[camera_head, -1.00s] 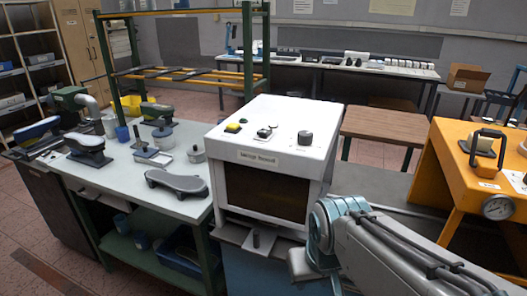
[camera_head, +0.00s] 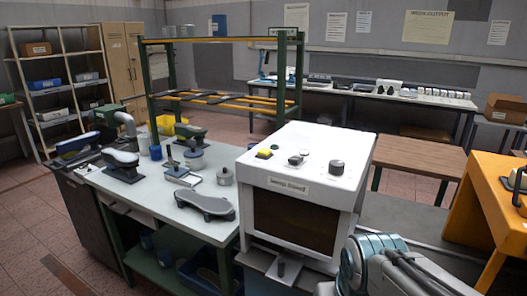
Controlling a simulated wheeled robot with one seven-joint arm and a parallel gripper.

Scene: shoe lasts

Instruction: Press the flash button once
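A white box-shaped machine (camera_head: 350,185) with a dark front window (camera_head: 295,222) stands at the centre. On its top are a square yellow button (camera_head: 264,153), a small pale control with a dark part (camera_head: 297,159), and a round dark knob (camera_head: 337,166). A label on its front is too small to read, and I cannot tell which control is marked flash. My arm shows at the lower right, in front of the machine's lower right corner. My gripper is out of the picture.
A bench (camera_head: 150,195) at the left holds a grey sole-shaped piece (camera_head: 205,205) and several tools. A brown-topped table (camera_head: 420,157) is behind right. An orange machine (camera_head: 490,195) stands at the right. A green and yellow rack (camera_head: 222,95) is behind.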

